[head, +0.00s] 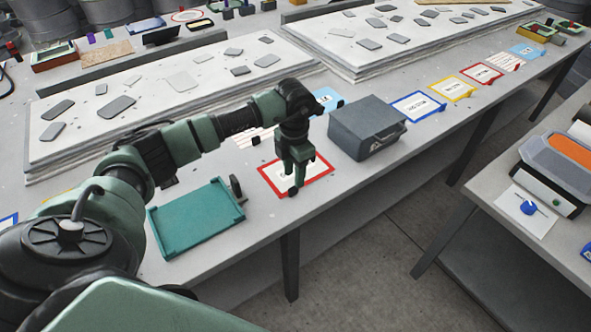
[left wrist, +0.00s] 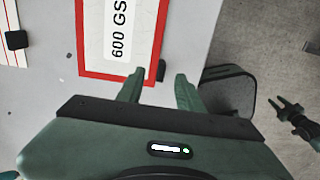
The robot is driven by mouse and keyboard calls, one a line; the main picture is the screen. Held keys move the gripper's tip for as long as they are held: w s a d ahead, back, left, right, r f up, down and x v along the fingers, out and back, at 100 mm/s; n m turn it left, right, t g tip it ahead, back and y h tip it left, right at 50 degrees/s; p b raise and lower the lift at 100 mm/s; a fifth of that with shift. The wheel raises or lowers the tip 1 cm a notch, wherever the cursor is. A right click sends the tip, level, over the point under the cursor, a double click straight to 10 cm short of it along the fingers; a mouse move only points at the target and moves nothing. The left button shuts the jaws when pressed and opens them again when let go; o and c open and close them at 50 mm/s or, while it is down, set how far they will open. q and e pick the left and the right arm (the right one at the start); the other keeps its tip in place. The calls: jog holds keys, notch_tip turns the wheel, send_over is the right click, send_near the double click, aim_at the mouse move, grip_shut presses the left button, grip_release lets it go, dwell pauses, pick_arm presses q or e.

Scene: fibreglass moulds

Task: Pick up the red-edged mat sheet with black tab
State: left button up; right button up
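The red-edged mat sheet (head: 268,180) lies flat near the table's front edge, partly behind my left gripper in the head view. In the left wrist view the sheet (left wrist: 92,73) shows a white label reading "600 GS", cut off by the frame. Its small black tab (left wrist: 161,70) stands at the sheet's edge, just ahead of the gap between my left fingertips. My left gripper (left wrist: 159,80) is open and empty, pointing down over that edge; contact with the tab cannot be judged. My right gripper (left wrist: 278,103) shows small at the right of the wrist view, fingers apart, over the floor.
A teal tray (head: 197,218) lies left of the sheet and a grey box (head: 366,127) stands to its right. Other sheets, blue-edged (head: 418,106), yellow-edged (head: 451,89) and another red-edged (head: 481,74), line the front. Large moulds with grey pieces fill the back.

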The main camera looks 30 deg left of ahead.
pick_arm(q)
jog(key=shift+s+d+f+p, duration=0.1)
jog(key=shift+f+p, duration=0.4)
jog(key=shift+f, duration=1.55)
grip_shut()
jog(key=shift+r, duration=0.15)
